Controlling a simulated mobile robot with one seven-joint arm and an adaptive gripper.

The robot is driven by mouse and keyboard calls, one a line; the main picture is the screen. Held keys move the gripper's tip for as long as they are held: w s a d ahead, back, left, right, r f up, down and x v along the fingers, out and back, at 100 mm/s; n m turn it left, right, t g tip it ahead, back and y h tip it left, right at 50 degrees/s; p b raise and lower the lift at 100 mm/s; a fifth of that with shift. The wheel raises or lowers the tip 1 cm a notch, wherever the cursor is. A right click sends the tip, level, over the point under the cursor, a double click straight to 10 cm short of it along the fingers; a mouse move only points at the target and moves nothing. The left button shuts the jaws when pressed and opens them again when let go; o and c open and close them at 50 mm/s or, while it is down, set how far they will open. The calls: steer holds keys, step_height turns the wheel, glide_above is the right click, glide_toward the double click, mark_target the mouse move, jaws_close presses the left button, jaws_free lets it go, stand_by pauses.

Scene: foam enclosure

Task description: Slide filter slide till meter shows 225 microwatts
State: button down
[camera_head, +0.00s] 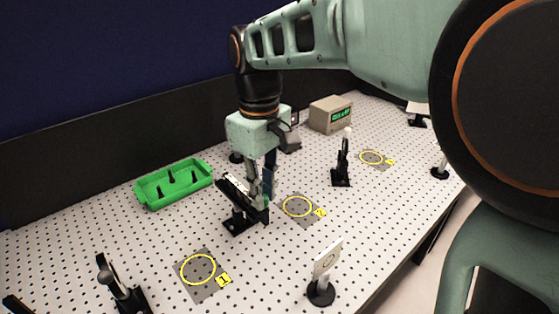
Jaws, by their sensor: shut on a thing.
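The filter slide (236,194) is a dark, tilted bar on a black post base bolted to the perforated table. My gripper (261,197) points down at its right end, with its fingers shut on it. A dark bluish plate (269,176) shows beside the fingers; I cannot tell where the slide ends there. The fingers hide part of the slide's right end.
A green tray (150,192) with black posts stands at the left. A black post mount (342,168) stands right of the slide. A white card on a post (326,260) is in front. Yellow rings (198,269) mark the table. My arm covers the upper right.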

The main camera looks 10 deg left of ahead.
steer(key=shift+s+d+b, duration=0.4)
steer(key=shift+s+d, duration=0.75)
steer(key=shift+d, duration=0.25)
steer(key=c, duration=1.8)
jaws_free()
steer(key=shift+c, duration=0.2)
step_height(320, 180, up, 12)
